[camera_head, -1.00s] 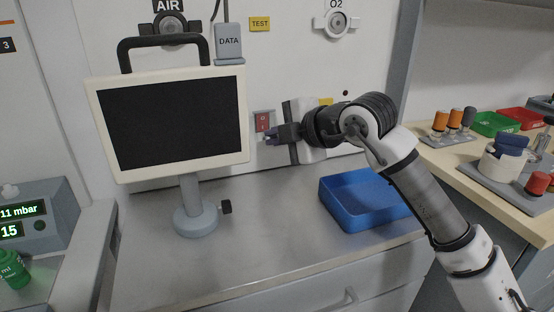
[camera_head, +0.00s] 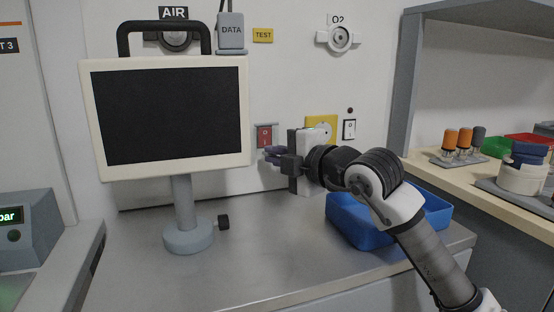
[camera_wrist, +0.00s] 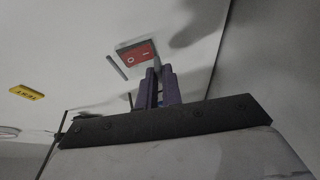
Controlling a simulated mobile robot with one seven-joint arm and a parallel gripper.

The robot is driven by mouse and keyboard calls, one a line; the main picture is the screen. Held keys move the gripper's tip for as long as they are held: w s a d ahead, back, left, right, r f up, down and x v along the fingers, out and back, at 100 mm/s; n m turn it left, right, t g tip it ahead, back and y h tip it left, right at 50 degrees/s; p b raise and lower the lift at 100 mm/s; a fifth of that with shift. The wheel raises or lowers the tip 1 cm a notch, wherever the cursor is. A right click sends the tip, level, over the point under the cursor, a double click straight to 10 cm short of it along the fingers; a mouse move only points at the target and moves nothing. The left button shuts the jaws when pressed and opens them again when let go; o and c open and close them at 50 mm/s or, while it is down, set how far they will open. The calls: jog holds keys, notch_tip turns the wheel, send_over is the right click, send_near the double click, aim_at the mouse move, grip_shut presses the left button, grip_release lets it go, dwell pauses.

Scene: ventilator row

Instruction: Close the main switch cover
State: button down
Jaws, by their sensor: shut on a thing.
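The main switch is a red rocker (camera_head: 264,136) in a grey frame on the back wall, right of the monitor. It also shows in the wrist view (camera_wrist: 138,53), just beyond the fingertips. My gripper (camera_head: 271,154) is at the lower right of the switch, its fingers pointing left. In the wrist view my gripper (camera_wrist: 158,80) has its dark fingers close together on a thin grey edge (camera_wrist: 157,63), which appears to be the switch cover. Most of the cover is hidden or too thin to make out, so its exact angle cannot be told.
The monitor (camera_head: 168,115) on its stand (camera_head: 188,238) is close on the left. A yellow socket plate (camera_head: 321,128) and a white switch (camera_head: 349,129) are on the wall behind my wrist. A blue tray (camera_head: 362,236) sits below my arm.

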jog(key=c, duration=1.6)
grip_release()
jog(key=shift+o, duration=0.2)
jog(key=v, duration=1.3)
jog(key=shift+s+d+p, duration=0.25)
jog(key=shift+s+p, duration=0.1)
jog(key=shift+p, duration=0.05)
jog(key=shift+r, duration=0.1)
